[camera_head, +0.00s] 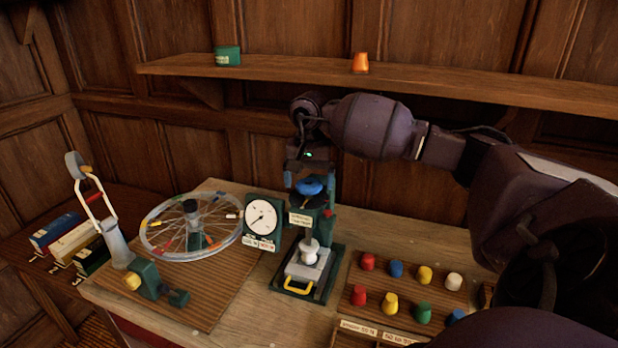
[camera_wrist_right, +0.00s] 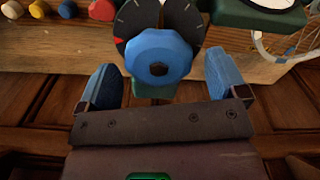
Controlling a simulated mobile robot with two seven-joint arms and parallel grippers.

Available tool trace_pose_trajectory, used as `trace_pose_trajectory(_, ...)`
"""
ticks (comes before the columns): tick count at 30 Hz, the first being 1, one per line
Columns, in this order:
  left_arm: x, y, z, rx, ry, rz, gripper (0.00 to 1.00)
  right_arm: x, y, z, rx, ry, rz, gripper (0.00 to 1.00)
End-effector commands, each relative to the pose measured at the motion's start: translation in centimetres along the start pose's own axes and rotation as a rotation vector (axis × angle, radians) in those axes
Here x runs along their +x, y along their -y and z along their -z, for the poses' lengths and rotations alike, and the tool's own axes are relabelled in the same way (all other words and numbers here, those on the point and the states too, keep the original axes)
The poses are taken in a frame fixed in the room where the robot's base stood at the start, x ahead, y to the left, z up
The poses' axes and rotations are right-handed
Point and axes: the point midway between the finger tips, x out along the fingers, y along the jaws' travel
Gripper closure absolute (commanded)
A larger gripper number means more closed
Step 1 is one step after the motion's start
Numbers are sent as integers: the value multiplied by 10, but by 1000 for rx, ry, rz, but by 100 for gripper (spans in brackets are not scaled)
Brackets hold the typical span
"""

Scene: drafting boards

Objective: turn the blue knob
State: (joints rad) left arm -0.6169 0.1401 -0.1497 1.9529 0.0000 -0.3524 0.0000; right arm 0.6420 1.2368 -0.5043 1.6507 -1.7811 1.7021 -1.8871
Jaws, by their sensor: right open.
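In the right wrist view the faceted blue knob (camera_wrist_right: 158,56) stands before a dark dial with marks and a red patch. My right gripper (camera_wrist_right: 163,80) is open there, its two blue fingers on either side of the knob, with a visible gap on each side. My left gripper is in neither view.
A white dial gauge (camera_head: 262,218) and a spoked wheel (camera_head: 192,226) stand left of the device. A board of coloured pegs (camera_head: 396,290) lies to its right. A shelf (camera_head: 420,84) runs along the wall behind, carrying a green box (camera_head: 228,57) and an orange object (camera_head: 360,63).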

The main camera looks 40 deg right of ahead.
Motion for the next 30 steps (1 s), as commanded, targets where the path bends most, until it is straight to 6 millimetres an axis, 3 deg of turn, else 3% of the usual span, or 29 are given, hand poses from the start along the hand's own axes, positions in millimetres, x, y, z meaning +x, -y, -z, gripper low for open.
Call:
trace_pose_trajectory(5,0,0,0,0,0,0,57,0,0,0,0,0,0,12)
trace_pose_trajectory(14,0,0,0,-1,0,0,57,0,0,0,0,0,0,58)
trace_pose_trajectory(23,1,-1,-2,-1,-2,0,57,0,0,0,36,-1,0,58)
trace_pose_trajectory(30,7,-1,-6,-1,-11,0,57,0,-1,0,169,-3,1,58)
